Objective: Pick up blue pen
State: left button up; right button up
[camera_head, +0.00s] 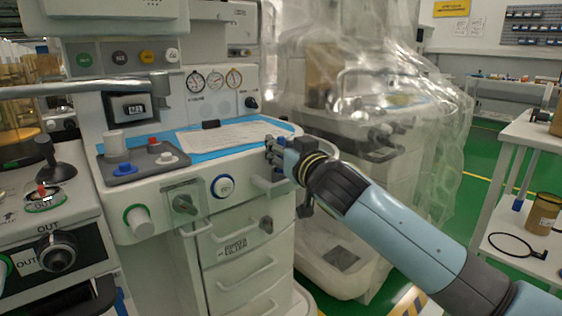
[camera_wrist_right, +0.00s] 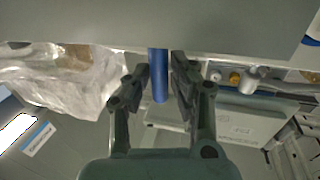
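The blue pen (camera_wrist_right: 159,78) is upright in the right wrist view, between the two fingers of my right gripper (camera_wrist_right: 160,80). The pen's top runs up to a grey edge in that view. In the head view my right gripper (camera_head: 274,152) is at the right front corner of the anaesthesia cart (camera_head: 240,210). Only a small bit of blue shows by its fingers there. My left gripper is not in view.
A white sheet (camera_head: 235,136) lies on the cart's blue top, with a grey tray (camera_head: 140,166) at its left. A plastic-covered cart (camera_head: 350,215) stands close behind my right arm. Green floor (camera_head: 470,200) is open toward the white shelf (camera_head: 535,150) at right.

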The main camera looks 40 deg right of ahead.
grip_shut()
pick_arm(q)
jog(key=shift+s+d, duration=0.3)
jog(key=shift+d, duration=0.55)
